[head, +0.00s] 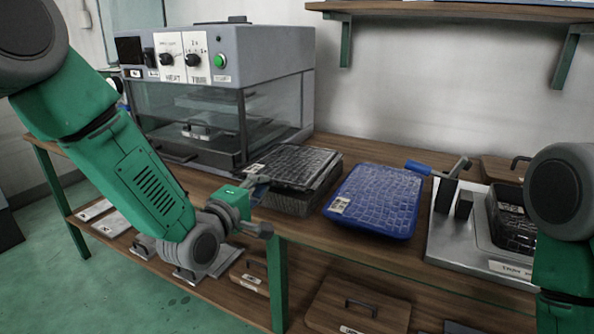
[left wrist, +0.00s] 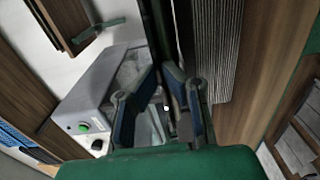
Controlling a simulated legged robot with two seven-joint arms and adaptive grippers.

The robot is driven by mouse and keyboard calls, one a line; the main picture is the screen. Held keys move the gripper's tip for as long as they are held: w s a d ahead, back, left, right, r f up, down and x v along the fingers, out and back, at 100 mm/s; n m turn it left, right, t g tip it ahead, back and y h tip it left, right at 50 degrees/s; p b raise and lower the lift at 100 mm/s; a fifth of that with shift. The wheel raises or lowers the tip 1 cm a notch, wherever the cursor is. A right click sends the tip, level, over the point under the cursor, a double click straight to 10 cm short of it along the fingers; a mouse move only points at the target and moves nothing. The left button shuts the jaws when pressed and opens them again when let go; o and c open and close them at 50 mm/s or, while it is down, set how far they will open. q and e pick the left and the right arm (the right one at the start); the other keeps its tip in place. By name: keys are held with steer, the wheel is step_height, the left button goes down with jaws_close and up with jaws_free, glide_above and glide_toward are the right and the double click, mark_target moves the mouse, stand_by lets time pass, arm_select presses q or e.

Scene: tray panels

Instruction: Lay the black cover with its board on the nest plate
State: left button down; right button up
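The black cover (head: 297,166), a flat panel with a crinkled sheen and a white label at its left corner, lies over a dark stack (head: 305,203) on the bench. My left gripper (head: 258,180) is at the cover's near left edge, by the label. In the left wrist view its fingers (left wrist: 162,70) converge on a dark panel edge, apparently the cover's. Whether the cover is lifted is unclear. The board is not distinguishable. A steel plate (head: 452,240) with a label, apparently the nest plate, is at right, holding a black crinkled piece (head: 514,226). My right gripper is out of view.
A blue crinkled tray (head: 372,203) lies between the stack and the steel plate. A blue-handled lever clamp (head: 432,170) stands at the plate's back left. A grey heating machine (head: 225,90) is behind my left arm. A shelf (head: 450,12) overhangs the bench. My right arm covers the plate's right side.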

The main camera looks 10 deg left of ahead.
arm_select(q)
steer(key=shift+d+r, duration=0.1)
steer(key=shift+d, duration=0.25)
steer(key=shift+s+r, duration=0.15)
steer(key=shift+s, duration=0.05)
steer(key=s+a+r+p, duration=0.3)
steer(key=s+r+p, duration=0.2)
steer(key=s, duration=0.4)
steer(key=shift+a+r+p, duration=0.3)
steer(key=shift+a+p, duration=0.1)
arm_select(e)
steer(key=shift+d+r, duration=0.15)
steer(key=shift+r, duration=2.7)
